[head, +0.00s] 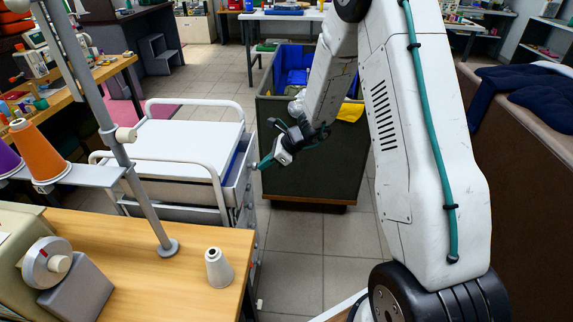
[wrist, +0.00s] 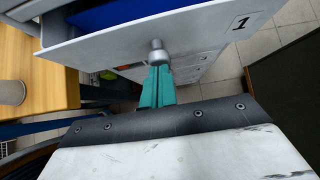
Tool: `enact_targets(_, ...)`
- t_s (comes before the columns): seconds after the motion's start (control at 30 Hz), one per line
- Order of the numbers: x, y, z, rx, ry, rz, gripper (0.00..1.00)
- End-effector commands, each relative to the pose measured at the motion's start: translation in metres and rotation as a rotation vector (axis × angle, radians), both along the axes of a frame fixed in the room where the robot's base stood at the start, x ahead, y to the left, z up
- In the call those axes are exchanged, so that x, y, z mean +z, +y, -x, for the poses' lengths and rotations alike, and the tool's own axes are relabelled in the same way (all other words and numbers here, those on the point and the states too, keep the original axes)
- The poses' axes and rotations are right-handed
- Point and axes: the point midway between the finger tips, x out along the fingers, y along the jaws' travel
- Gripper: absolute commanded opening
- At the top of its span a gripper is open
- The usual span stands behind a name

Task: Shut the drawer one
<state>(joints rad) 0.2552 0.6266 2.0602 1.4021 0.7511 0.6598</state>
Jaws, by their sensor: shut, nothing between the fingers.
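Drawer one (wrist: 205,42), a pale grey front marked "1" with a round metal knob (wrist: 157,52), is at the top of the wrist view. The drawer stands partly open, with blue showing inside it. In the head view the drawer (head: 240,172) sticks out from the right side of the white cart (head: 185,140). My gripper (wrist: 158,78) has teal fingers, shut and empty, with their tips at the knob. Whether they touch it is hard to tell. In the head view my gripper (head: 261,164) is just right of the drawer front.
More drawers (wrist: 195,65) lie below drawer one. A dark bin (head: 310,150) with blue and yellow cloth stands close to the right of the cart. A wooden table (head: 120,255) with a thread cone (head: 218,268) is in front. Tiled floor is clear between table and bin.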

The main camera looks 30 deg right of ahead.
Motion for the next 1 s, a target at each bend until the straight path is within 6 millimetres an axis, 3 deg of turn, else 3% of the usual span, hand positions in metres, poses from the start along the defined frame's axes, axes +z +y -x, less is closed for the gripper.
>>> enact_targets(0.2, 0.000, 0.022, -0.015, 0.001, -0.001, 0.000, 0.00)
enact_targets(0.4, 0.000, 0.029, -0.021, -0.004, -0.001, 0.000, 0.00)
enact_targets(0.83, 0.000, 0.031, -0.021, 0.000, -0.001, -0.001, 0.00)
enact_targets(1.0, 0.000, 0.022, -0.016, -0.001, 0.000, -0.001, 0.00)
